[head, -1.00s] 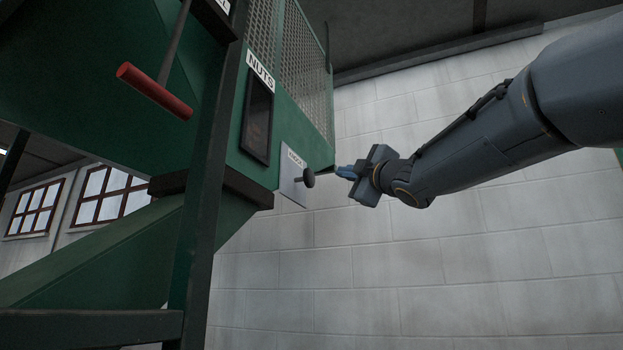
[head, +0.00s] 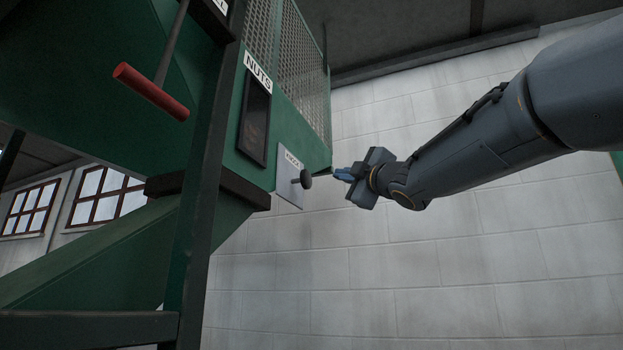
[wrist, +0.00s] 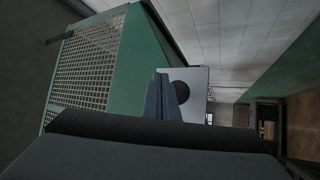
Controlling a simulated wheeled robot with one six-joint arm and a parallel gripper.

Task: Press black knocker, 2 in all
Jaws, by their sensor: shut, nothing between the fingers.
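The black knocker (head: 306,179) is a round black knob standing out from a light plate (head: 289,180) on the side of the green machine. In the wrist view the knocker (wrist: 179,88) shows as a dark disc on the plate, just right of my fingertips and partly hidden by them. My gripper (head: 338,174) is shut and empty. Its fingertips point left at the knocker, with a small gap between them in the head view. In the wrist view the shut fingers (wrist: 161,98) reach up in front of the plate.
The green machine has a dark window (head: 254,118) under a NUTS label (head: 258,72) and a mesh panel (head: 303,75) above. A red handle (head: 150,92) hangs at the left. A dark green post (head: 205,190) stands left of the plate. A pale block wall (head: 400,260) lies behind.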

